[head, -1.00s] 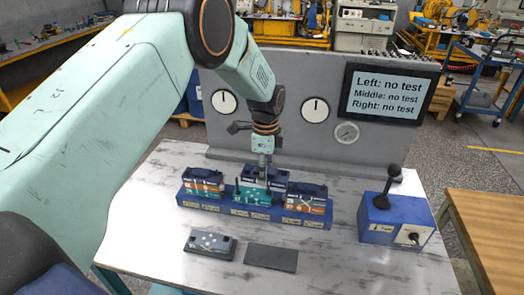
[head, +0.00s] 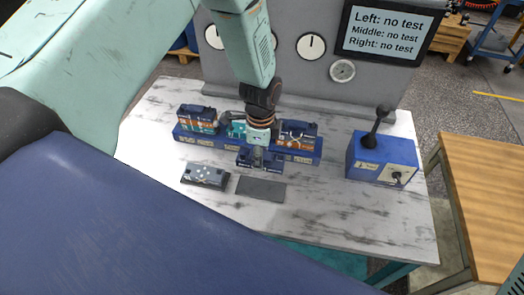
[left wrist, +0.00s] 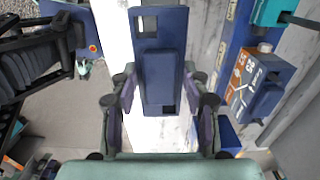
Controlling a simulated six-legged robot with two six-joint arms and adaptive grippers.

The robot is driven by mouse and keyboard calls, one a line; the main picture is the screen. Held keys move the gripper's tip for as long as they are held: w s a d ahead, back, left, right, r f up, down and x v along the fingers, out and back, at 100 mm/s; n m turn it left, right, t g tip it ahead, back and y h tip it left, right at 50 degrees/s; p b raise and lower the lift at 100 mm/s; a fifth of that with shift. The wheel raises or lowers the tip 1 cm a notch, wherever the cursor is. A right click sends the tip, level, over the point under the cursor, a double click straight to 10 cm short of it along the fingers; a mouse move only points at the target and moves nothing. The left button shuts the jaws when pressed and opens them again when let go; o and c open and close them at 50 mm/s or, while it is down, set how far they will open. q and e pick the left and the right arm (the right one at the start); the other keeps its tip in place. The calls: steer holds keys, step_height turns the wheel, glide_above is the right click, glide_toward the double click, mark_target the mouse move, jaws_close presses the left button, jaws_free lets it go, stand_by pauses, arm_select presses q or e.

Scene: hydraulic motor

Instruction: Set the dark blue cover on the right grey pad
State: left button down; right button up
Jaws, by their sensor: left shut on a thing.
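My left gripper (head: 261,151) is shut on the dark blue cover (head: 260,162) and holds it in front of the blue base. The left wrist view shows the cover (left wrist: 160,80) between the two fingers. The right grey pad (head: 261,190) lies bare on the table, just nearer to me than the held cover. The left grey pad lies under a dark part with light fittings (head: 205,174), so little of it shows. My right gripper is not in view.
A blue base with motor units (head: 300,137) stands behind, partly hidden by my arm. A blue box with a black lever (head: 380,158) stands at the right. The white table (head: 330,215) is clear in front and to the right of the pad.

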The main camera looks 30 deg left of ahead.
arm_select(q)
steer(key=shift+w+a+f, duration=0.1)
steer(key=shift+f, duration=0.1)
steer(key=shift+f, duration=0.15)
steer(key=shift+f+b, duration=0.9)
steer(key=shift+b, duration=0.1)
steer(key=b, duration=0.4)
glide_above(261, 188)
steer(key=shift+w+f, duration=0.1)
steer(key=shift+f, duration=2.55)
steer(key=shift+f+b, duration=1.75)
steer(key=shift+f, duration=0.55)
steer(key=shift+f+b, duration=0.35)
steer(key=shift+f, duration=0.2)
steer(key=c, duration=0.6)
jaws_free()
step_height(261, 188, up, 12)
steer(key=shift+f, duration=0.1)
